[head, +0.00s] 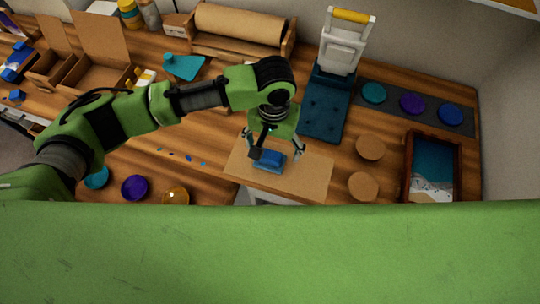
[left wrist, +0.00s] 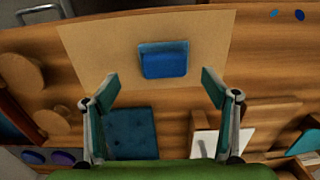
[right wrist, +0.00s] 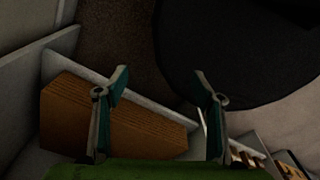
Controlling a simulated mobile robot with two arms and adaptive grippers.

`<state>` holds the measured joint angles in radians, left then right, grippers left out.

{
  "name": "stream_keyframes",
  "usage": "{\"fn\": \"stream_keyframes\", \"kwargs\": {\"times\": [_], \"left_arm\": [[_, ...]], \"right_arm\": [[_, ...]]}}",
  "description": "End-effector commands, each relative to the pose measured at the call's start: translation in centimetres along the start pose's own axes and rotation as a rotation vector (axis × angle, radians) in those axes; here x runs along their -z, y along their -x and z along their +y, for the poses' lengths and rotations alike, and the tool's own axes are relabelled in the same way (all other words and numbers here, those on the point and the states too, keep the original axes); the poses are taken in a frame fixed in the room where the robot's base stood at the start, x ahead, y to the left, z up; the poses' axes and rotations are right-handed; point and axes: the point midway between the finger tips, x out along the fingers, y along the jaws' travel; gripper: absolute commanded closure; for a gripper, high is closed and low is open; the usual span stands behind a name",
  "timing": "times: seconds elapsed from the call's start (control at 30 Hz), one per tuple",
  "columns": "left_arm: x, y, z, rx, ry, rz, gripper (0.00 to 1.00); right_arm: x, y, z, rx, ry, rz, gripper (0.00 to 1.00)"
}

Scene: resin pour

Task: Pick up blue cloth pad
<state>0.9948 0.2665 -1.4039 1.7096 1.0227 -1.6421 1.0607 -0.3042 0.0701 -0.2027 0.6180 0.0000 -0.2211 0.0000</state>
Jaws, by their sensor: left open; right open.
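The blue cloth pad (head: 268,160) lies on a tan paper sheet (head: 312,172) on the wooden bench in the head view. It also shows in the left wrist view (left wrist: 164,62), ahead of the fingers and roughly centred between them. My left gripper (head: 273,148) is open, pointing down over the pad, with one finger on each side and nothing held. In the left wrist view the left gripper's fingertips (left wrist: 162,84) stand apart from the pad. My right gripper (right wrist: 160,76) is open and empty, away from the bench top near grey panels and a wooden surface.
A dark blue cushioned mat (head: 323,108) and a white tool with a yellow handle (head: 345,42) stand behind the sheet. Cork discs (head: 370,147) and a framed tray (head: 407,165) lie to the right. Small blue bits (head: 187,158) and colored cups (head: 134,187) lie left.

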Motion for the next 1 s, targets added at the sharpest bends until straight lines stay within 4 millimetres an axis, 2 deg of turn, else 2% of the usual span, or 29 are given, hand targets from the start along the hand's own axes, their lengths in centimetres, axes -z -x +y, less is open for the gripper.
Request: {"fn": "stream_keyframes", "kwargs": {"times": [0.17, 0.4, 0.7, 0.87, 1.0], "left_arm": [[-0.1, -1.4, -0.5, 0.003, 0.002, -0.001, 0.22], [-0.2, -4.8, -0.8, 0.001, 0.001, 0.000, 0.22], [-0.2, -5.4, -0.8, 0.000, -0.001, 0.002, 0.22], [-0.2, -5.4, -0.8, 0.000, -0.001, 0.002, 0.63], [-0.2, -5.3, -0.8, 0.000, 0.000, 0.002, 0.63]], "right_arm": [[1.1, 0.7, 0.7, -0.008, 0.002, 0.016, 0.38], [0.9, 1.4, 1.2, -0.014, 0.002, 0.012, 0.38], [0.4, 1.4, 1.2, -0.013, 0.001, 0.005, 0.38], [0.4, 1.4, 1.2, -0.013, 0.001, 0.004, 0.38], [0.4, 1.4, 1.2, -0.013, 0.001, 0.004, 0.38]]}}
